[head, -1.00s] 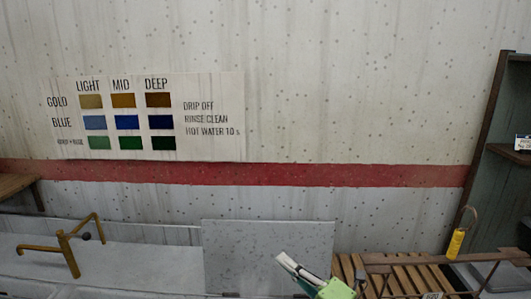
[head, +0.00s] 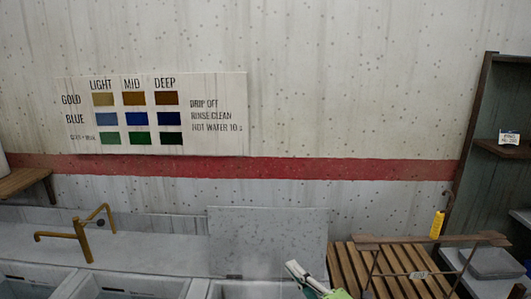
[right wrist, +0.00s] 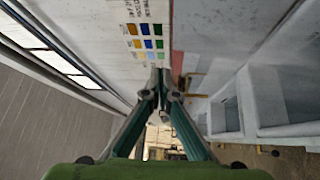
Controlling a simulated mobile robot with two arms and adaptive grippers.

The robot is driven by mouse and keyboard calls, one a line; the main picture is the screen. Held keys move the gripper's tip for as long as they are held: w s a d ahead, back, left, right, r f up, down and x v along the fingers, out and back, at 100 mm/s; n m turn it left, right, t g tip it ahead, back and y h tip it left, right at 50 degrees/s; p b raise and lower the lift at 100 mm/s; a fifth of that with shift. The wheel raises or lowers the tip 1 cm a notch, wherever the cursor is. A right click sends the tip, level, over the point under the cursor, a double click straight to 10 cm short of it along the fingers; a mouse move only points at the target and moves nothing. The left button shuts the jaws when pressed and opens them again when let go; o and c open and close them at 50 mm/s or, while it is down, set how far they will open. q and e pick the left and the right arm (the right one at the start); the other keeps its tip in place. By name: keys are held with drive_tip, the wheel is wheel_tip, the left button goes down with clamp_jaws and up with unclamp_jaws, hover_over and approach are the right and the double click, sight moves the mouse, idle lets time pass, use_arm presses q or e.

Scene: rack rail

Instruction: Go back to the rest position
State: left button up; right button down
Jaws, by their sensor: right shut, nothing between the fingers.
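My right gripper (head: 300,272) shows at the bottom of the head view, just in front of the grey panel and left of the slatted rack. Its pale fingers are together, with a green part behind them. In the right wrist view its green-sided fingers (right wrist: 160,80) meet at the tips with nothing between them. My left gripper is not in view. A yellow tag-like piece (head: 437,225) is at the wooden rail (head: 430,240), apart from my right gripper.
A slatted wooden rack (head: 350,265) stands at the lower right, with a shelf unit (head: 505,150) and grey tray (head: 495,262) beyond. A brass tap (head: 82,240) stands behind pale basins (head: 130,285). A grey panel (head: 265,240) stands mid-view. A colour chart (head: 215,90) is on the wall.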

drive_tip(key=s+d+f+m+g+h, duration=0.5)
drive_tip(key=s+d+f+m+h, duration=0.55)
drive_tip(key=s+f+m, duration=0.4)
drive_tip(key=s+d+f+m+g, duration=0.1)
drive_tip(key=s+f+m+g, duration=0.25)
drive_tip(key=s, duration=0.65)
drive_tip(key=s+d+f+m+g, duration=0.2)
drive_tip(key=s+f+m+g, duration=0.15)
drive_tip(key=s, duration=0.75)
wheel_tip(320, 180, down, 26)
drive_tip(key=g+b, duration=0.1)
drive_tip(key=g, duration=0.1)
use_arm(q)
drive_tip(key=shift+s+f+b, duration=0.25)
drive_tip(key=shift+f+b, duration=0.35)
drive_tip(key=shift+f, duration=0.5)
use_arm(e)
drive_tip(key=s+d+f+g, duration=0.1)
drive_tip(key=s+d+f, duration=0.1)
drive_tip(key=s+f, duration=1.6)
drive_tip(key=shift+d+f, duration=0.15)
drive_tip(key=shift+d, duration=0.25)
